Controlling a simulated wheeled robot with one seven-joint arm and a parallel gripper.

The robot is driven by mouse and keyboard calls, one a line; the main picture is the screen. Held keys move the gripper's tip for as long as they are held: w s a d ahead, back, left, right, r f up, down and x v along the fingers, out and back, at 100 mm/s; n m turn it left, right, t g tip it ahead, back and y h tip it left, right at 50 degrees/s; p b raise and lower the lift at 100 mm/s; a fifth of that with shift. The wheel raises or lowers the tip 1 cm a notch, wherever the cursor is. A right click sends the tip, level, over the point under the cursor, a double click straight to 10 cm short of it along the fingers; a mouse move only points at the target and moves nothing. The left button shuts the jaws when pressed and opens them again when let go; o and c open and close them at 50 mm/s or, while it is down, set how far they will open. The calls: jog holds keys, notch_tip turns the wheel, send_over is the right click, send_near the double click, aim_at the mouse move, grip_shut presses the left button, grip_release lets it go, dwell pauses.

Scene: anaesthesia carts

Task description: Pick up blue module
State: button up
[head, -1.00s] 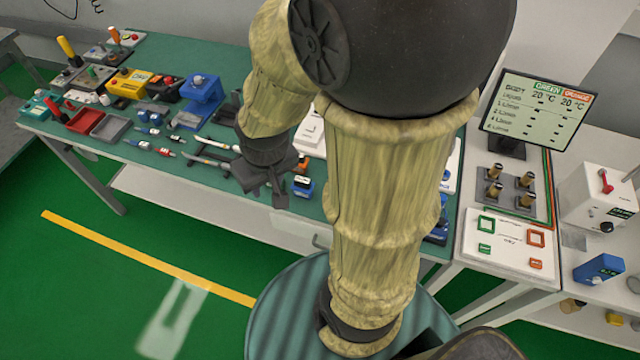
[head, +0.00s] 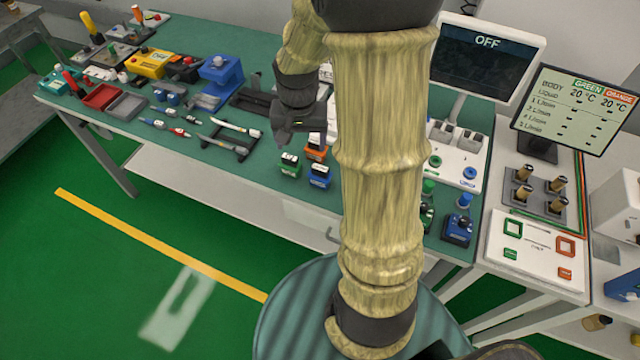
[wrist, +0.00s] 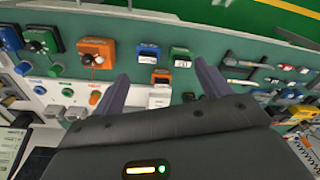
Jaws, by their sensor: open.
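The blue module (head: 320,175) is a small block with a dark and white top, upright near the front edge of the green table. A green module (head: 289,165) stands to its left and an orange module (head: 316,150) behind it. My gripper (head: 298,128) is over the table, behind and above the blue module, apart from it. In the wrist view, the blue module (wrist: 149,54) and green module (wrist: 181,57) show beyond and between the two spread fingers of my empty gripper (wrist: 160,74). The orange module (wrist: 161,77) is nearer, also between them.
To the left lie a pen rack (head: 232,140), a blue device (head: 220,82) and red tray (head: 101,97). At right are a white panel (head: 462,150), a blue knobbed unit (head: 458,230) and a monitor (head: 487,58). My arm hides the table's middle.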

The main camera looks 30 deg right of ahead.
aim_at(318, 166)
jog(key=w+d+f+m+g+b, duration=0.1)
jog(key=w+d+f+m+b, duration=0.1)
jog(key=w+d+f+m, duration=0.2)
jog(key=shift+d+f, duration=0.6)
jog(key=shift+d, duration=0.6)
notch_tip(318, 166, down, 12)
jog(key=shift+f+p, duration=0.1)
jog(key=shift+p, duration=0.65)
jog(key=shift+f, duration=0.1)
jog(key=shift+s+f+p, duration=0.25)
jog(key=shift+f+p, duration=0.15)
jog(key=shift+f, duration=0.9)
jog(key=shift+s+f+p, duration=0.2)
jog(key=shift+f+p, duration=0.15)
jog(key=shift+f, duration=0.9)
